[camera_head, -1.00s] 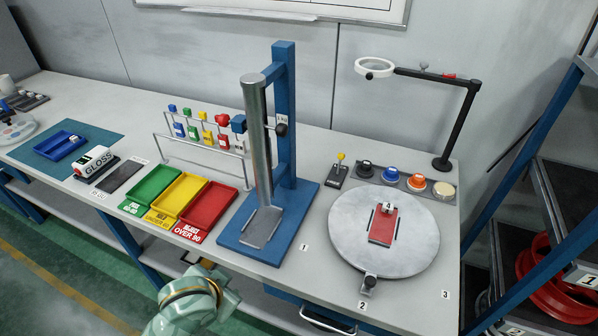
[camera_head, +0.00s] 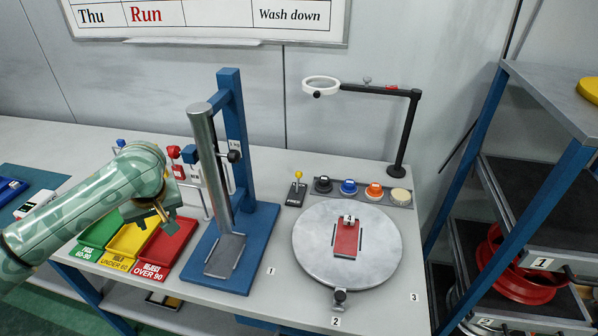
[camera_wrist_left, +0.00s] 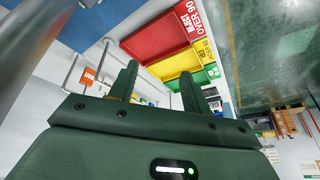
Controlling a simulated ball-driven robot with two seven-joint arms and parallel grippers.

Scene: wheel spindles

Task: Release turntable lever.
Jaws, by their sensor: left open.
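The round grey turntable (camera_head: 312,262) lies flat on the bench at the right, with a red pad (camera_head: 346,240) bearing a small white block on it. A black knob on a metal post (camera_head: 340,296) stands at its front edge. A small lever with a yellow ball (camera_head: 298,175) rises from a black base behind the turntable's left edge. I cannot tell which of these is the turntable lever. My left gripper (camera_head: 154,218) is open and empty above the yellow and red trays, well left of the turntable. Its fingers also show apart in the left wrist view (camera_wrist_left: 156,85).
A blue press stand with a metal column (camera_head: 235,135) stands between my left gripper and the turntable. A magnifier lamp (camera_head: 322,86) reaches over the bench behind the turntable. Black, blue, orange and pale buttons (camera_head: 348,187) sit behind it. A shelf with red wheels stands at the right.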

